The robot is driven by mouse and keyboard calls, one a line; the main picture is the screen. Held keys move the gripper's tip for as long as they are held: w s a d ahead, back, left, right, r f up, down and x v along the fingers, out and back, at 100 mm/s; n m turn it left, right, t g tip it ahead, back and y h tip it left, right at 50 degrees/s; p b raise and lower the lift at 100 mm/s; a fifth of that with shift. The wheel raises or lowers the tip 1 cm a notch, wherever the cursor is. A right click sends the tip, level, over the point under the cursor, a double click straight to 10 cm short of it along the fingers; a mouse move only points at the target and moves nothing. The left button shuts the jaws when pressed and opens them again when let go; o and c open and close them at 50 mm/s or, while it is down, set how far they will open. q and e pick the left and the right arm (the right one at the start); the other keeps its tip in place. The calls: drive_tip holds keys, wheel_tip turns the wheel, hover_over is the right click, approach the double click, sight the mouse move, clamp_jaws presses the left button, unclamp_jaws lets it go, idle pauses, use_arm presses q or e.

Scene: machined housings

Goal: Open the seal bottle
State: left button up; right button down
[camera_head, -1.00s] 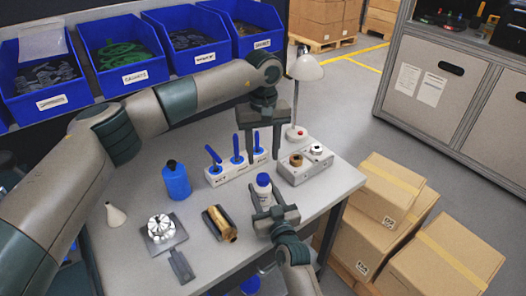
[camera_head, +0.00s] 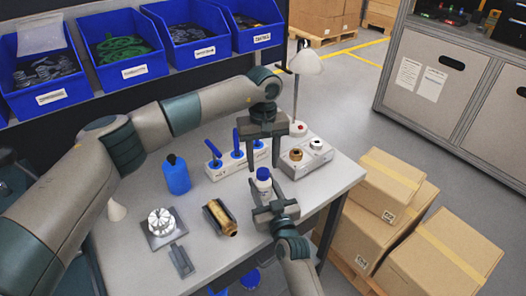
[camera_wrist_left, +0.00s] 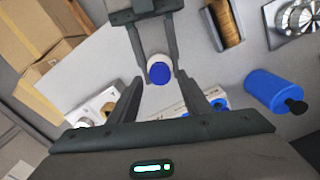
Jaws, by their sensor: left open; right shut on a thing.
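The right gripper's fingers (camera_wrist_left: 155,32) flank the bottle there. Whether the left fingers touch the cap I cannot tell.
Behind the left gripper are a white rack (camera_head: 217,172) with blue-handled tools and a grey fixture (camera_head: 312,150) with round fittings. A lamp (camera_head: 298,90) stands behind. A blue bottle (camera_head: 177,177), a brass part (camera_head: 222,217) and a silver part (camera_head: 161,222) lie to the left.

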use_arm(q)
drive_tip(key=shift+f, duration=1.35)
